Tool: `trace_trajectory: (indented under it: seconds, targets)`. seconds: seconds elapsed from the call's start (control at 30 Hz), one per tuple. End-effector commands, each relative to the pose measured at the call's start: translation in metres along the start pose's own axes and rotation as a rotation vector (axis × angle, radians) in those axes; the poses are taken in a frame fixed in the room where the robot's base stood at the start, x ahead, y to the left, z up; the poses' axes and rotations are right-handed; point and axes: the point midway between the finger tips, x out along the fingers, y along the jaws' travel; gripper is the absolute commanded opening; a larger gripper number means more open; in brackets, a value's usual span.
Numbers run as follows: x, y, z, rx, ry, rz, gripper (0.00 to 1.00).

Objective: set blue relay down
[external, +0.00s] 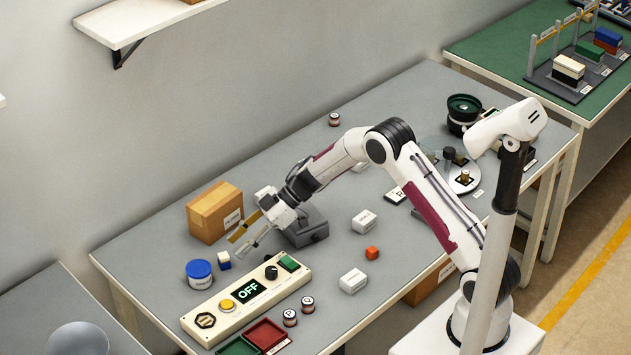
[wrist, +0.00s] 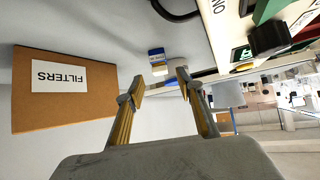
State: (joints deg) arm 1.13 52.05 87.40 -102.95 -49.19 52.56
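A cardboard box marked FILTERS (wrist: 55,90) is beside the fingers; the box (external: 215,212) stands behind the relay. The blue-lidded jar (external: 199,274) is left of it. A control panel (external: 218,316) reading OFF lies in front. White boxes (external: 353,281) and a red cube (external: 372,253) lie right.

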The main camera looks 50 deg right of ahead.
Motion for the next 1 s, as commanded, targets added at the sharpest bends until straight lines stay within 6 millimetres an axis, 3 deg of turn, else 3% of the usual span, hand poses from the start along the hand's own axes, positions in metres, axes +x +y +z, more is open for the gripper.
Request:
trace_trajectory:
  seconds: [0.2,0.4,1.0]
  targets:
    - [-0.033,0.001,0.000,0.000,0.001,0.002,0.37]
    - [-0.050,0.000,0.000,-0.001,0.000,0.001,0.37]
    - [-0.054,0.000,0.000,0.000,0.000,0.000,0.37]
